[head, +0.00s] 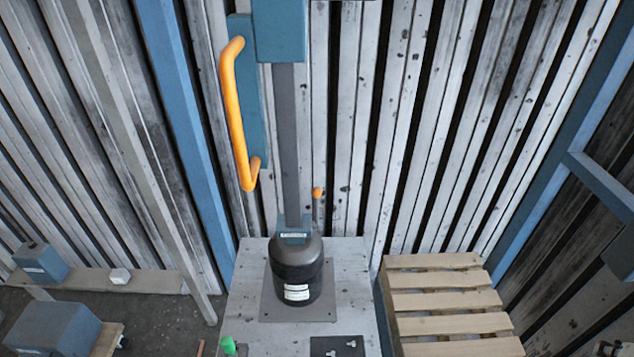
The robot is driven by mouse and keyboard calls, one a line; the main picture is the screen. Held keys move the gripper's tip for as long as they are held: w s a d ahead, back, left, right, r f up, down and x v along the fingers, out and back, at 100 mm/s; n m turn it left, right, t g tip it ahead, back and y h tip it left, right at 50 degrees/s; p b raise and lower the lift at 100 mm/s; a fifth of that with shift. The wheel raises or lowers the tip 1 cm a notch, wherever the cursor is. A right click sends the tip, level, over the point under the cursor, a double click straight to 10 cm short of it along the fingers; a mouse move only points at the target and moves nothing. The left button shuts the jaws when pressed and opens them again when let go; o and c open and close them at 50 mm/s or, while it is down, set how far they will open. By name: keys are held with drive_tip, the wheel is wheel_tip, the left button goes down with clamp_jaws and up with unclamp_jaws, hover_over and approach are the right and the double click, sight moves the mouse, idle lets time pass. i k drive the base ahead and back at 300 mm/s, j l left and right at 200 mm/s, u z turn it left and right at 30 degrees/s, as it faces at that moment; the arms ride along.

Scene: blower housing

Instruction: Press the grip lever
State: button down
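A large orange bar handle (239,115) is fixed along a blue upright plate (245,75) at the upper left of centre. A small orange knob (317,193) shows lower down, right of the grey post (288,150). I cannot tell which of these orange parts, if either, is the grip lever. A blue box (280,32) covers the top of the post. At the post's foot stands a dark rounded housing (297,266) with white labels, on a grey plate. My gripper is not in view, and nothing is seen touching the handle or the knob.
The housing stands on a light pedestal top (345,262), with a green-capped item (228,344) and a dark plate (338,346) at its front. A wooden pallet (445,302) lies right. Blue boxes (52,328) sit lower left. A corrugated wall (400,110) closes the back.

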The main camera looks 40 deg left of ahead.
sight(316, 192)
drive_tip(key=u, duration=1.55)
drive_tip(key=i+j+z, duration=0.35)
drive_tip(key=j, duration=0.45)
drive_tip(key=i+l+z, duration=0.15)
drive_tip(key=j+u, duration=0.15)
drive_tip(key=k, duration=0.05)
